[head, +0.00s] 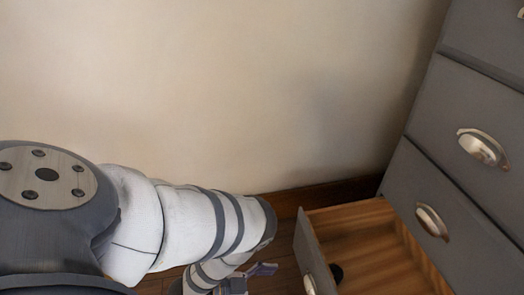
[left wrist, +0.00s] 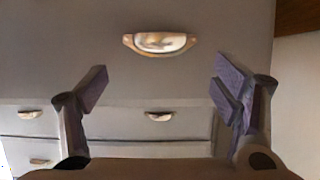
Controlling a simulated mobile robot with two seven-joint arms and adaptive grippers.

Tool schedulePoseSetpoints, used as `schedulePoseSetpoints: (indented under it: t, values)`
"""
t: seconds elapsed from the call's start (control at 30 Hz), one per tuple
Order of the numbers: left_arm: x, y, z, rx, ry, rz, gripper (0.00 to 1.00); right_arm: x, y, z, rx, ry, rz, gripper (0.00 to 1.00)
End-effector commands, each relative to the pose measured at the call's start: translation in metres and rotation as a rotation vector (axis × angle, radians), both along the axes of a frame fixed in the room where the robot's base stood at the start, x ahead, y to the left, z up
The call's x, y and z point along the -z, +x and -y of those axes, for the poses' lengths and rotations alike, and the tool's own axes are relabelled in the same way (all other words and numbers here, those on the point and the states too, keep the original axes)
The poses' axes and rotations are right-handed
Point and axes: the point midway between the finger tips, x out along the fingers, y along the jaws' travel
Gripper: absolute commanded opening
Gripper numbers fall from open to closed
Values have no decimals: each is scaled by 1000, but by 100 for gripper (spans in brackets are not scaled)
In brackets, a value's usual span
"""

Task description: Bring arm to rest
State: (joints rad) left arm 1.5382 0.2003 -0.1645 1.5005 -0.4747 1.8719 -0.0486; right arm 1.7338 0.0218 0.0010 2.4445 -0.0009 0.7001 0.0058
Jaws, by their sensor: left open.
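My left arm comes in from the left in the head view, its white and grey links reaching toward the drawer. My left gripper (left wrist: 160,86) is open and empty, its two purple-padded fingers spread wide in the left wrist view. In the head view only a small part of it shows at the bottom, left of the open drawer, mostly hidden by the arm. A grey drawer front with a metal cup handle (left wrist: 160,43) faces the gripper in the wrist view, with nothing between the fingers. My right gripper is not in view.
A grey chest of drawers (head: 458,125) stands at the right. Its open lower drawer (head: 375,238) juts out beside my left gripper and holds a small dark object (head: 336,272). A plain wall (head: 250,90) with a dark baseboard lies behind; the space before the wall above my arm is clear.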

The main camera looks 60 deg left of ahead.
Motion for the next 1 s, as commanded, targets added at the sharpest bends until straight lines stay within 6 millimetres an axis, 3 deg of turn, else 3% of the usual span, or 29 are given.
schedulePoseSetpoints:
  t: [0.2,0.67,0.77,0.87,0.93,1.0]
  values:
    - [-13,-32,-12,0,1,-2,82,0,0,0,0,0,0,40]
    - [-15,-35,-13,0,0,0,82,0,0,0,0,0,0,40]
    - [-2,-46,-10,-27,19,-98,82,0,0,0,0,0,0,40]
    - [31,-101,1,-112,77,-451,82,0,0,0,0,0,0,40]
    - [41,-167,12,-170,125,-774,82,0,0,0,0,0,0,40]
    - [29,-236,22,-211,170,-1071,82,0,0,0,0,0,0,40]
